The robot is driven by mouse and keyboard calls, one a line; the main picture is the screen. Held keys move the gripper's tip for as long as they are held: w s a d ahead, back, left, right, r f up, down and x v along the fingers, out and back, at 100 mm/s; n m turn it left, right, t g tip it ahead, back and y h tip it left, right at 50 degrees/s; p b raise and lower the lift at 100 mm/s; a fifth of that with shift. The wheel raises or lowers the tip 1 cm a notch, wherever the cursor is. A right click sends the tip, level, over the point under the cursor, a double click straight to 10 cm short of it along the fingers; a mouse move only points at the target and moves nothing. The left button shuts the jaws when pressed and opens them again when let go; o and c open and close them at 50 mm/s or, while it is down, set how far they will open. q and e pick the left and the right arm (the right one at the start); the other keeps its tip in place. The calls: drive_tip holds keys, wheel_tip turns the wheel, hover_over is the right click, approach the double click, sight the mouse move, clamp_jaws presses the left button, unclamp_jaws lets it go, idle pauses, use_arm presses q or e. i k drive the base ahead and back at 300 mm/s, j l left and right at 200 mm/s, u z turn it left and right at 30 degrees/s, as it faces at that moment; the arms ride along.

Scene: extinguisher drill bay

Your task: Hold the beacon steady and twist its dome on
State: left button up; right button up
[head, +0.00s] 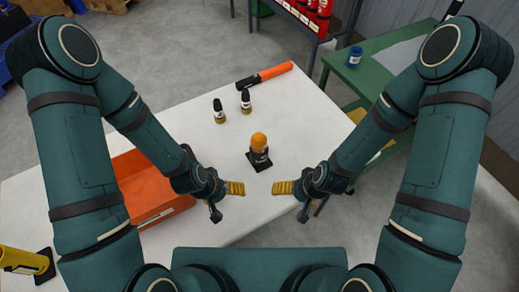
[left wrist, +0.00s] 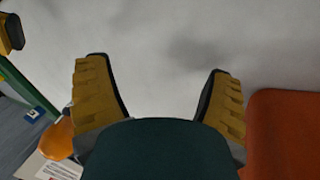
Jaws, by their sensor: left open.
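The beacon (head: 260,158) stands upright on the white table in front of me, with a dark body, a light label and a square black foot. Its orange dome (head: 258,140) sits on top; whether it is threaded on I cannot tell. My left gripper (head: 236,188) is to the left and nearer to me, open, empty and apart from the beacon. In the left wrist view its yellow fingers (left wrist: 160,85) are spread, and an orange rounded thing (left wrist: 59,139), probably the dome, shows at the left. My right gripper (head: 283,188) is nearer to me on the right, apart from the beacon; its opening is unclear.
An orange bin (head: 150,190) stands on the table at left. A green bench (head: 385,65) with a blue jar (head: 354,57) stands at right. The table around the beacon is clear.

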sight(258, 141)
drive_tip(key=i+l, duration=0.1)
drive_tip(key=l, duration=0.55)
drive_tip(key=i+l, duration=0.1)
drive_tip(key=l, duration=1.15)
drive_tip(key=l+u, duration=0.1)
drive_tip(key=u, duration=0.3)
drive_tip(key=l+u, duration=0.1)
drive_tip(key=u, duration=0.3)
drive_tip(key=l+u, duration=0.1)
drive_tip(key=u, duration=0.3)
drive_tip(key=l+u, duration=0.15)
drive_tip(key=u, duration=0.25)
